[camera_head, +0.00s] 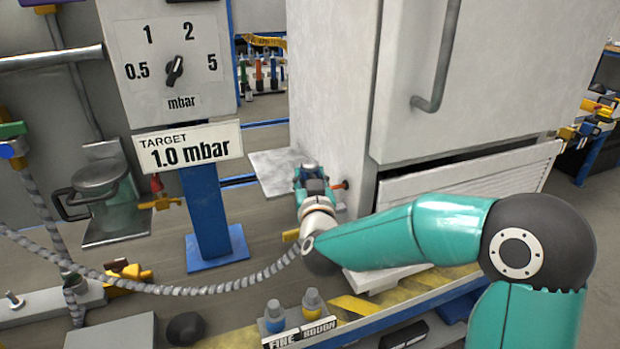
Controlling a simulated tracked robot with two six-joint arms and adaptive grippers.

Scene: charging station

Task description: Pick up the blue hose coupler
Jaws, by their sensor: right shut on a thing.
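My right gripper (309,172) is in front of the pale cabinet, beside its lower left edge. It is shut on a small blue piece, which looks like the blue hose coupler (298,174). The fingers and wrist hide most of it. A grey ribbed hose (200,289) runs across from the left and passes out of sight behind my right wrist. Its join to the held piece is hidden. My left gripper is not in view.
A dial panel (170,55) and a target sign (188,146) on a blue post (207,215) stand left of the gripper. A red-tipped fitting (341,185) is just right of it. A FINE/ROUGH holder (300,335) is in front. Another hose (38,205) hangs at far left.

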